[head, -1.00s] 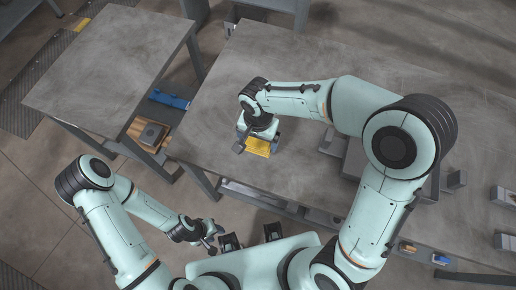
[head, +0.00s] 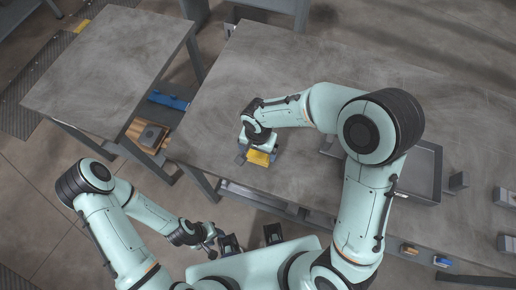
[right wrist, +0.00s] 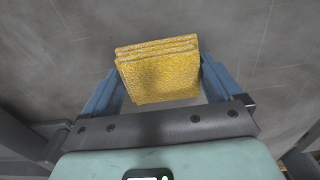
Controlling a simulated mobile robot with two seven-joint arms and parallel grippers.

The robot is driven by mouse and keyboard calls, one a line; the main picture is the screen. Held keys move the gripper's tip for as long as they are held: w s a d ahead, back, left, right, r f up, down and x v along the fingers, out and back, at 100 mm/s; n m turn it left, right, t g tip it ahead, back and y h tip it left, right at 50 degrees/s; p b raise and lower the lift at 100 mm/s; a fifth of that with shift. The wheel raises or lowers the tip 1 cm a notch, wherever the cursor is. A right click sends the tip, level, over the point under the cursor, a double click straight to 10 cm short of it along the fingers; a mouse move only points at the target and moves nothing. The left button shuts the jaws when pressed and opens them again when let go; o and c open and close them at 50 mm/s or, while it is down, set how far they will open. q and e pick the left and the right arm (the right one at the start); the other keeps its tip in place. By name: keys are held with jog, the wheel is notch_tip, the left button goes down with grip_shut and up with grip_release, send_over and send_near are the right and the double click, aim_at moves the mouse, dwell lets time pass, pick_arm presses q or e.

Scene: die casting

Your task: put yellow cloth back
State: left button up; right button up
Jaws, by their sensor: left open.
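The yellow cloth (head: 259,158) is a folded, layered square. It is between the blue fingers of my right gripper (head: 257,160), near the front edge of the large grey table (head: 222,120). In the right wrist view the cloth (right wrist: 160,75) spans the space between the two fingers, its layered edge facing away from the palm. My right gripper is shut on it. I cannot tell exactly how high the cloth is above the table. My left gripper (head: 211,240) is open and empty, low in front of the table, away from the cloth.
A grey metal tray (head: 425,172) stands on the table to the right, partly behind my right arm. A second table (head: 110,65) stands at left. The large table's left part is clear.

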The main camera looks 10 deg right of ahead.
jog(key=shift+o, duration=0.4)
jog(key=shift+s, duration=0.1)
jog(key=shift+r, duration=0.5)
pick_arm(q)
jog(key=shift+w+r+p, duration=0.45)
jog(key=shift+r+p, duration=0.3)
jog(key=shift+r, duration=0.1)
pick_arm(e)
notch_tip(320, 180, up, 11)
jog(key=shift+r, duration=0.2)
